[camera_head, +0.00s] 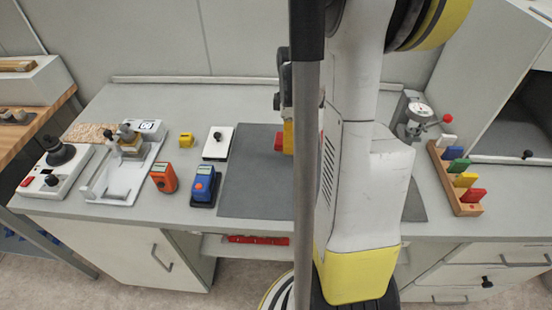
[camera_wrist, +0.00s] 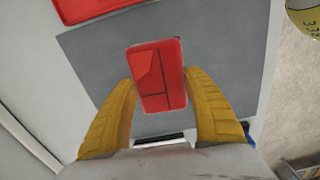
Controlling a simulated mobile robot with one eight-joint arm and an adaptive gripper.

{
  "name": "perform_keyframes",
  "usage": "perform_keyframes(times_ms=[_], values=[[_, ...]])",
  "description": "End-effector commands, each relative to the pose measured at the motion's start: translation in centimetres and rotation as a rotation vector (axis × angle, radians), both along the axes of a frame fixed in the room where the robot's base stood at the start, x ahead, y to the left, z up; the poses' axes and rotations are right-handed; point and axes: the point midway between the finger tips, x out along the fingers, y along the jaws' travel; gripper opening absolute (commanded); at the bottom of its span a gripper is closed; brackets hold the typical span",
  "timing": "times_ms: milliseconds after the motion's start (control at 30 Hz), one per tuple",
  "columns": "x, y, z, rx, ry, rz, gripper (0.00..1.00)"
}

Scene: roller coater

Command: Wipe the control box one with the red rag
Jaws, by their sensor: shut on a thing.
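A red folded piece, which looks like the red rag (camera_wrist: 158,76), is held between the two yellow fingers of my gripper (camera_wrist: 161,88) in the wrist view. In the head view a bit of the red rag (camera_head: 279,141) shows beside the yellow fingers of my gripper (camera_head: 288,138), over the grey mat. My arm and a pole hide most of the gripper there. A white control box (camera_head: 42,184) with a black knob and a red button stands at the left end of the bench, well apart from my gripper. I cannot tell whether it is control box one.
The grey mat (camera_head: 250,178) lies mid-bench. Left of it are a blue device (camera_head: 204,186), an orange device (camera_head: 163,178), a white plate (camera_head: 217,143), a yellow block (camera_head: 186,140) and a white fixture (camera_head: 120,183). A wooden rack (camera_head: 440,175) with coloured pieces stands right.

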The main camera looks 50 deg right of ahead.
Motion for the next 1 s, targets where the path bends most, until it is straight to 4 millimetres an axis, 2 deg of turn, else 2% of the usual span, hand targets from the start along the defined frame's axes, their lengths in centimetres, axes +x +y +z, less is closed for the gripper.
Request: perform_keyframes(times_ms=[33, 100, 300, 433, 633, 1000], values=[[0.7, 1.2, -1.1, 0.0, 0.0, 0.006, 0.35], [1.4, 2.4, -2.0, 0.0, 0.0, 0.005, 0.35], [2.6, 4.4, -3.2, 0.0, 0.0, 0.001, 0.35], [2.7, 4.5, -4.0, 0.0, 0.0, -0.001, 0.35], [2.7, 4.5, -6.9, 0.0, 0.0, -0.001, 0.35], [2.7, 4.5, -7.2, 0.0, 0.0, -0.001, 0.35]])
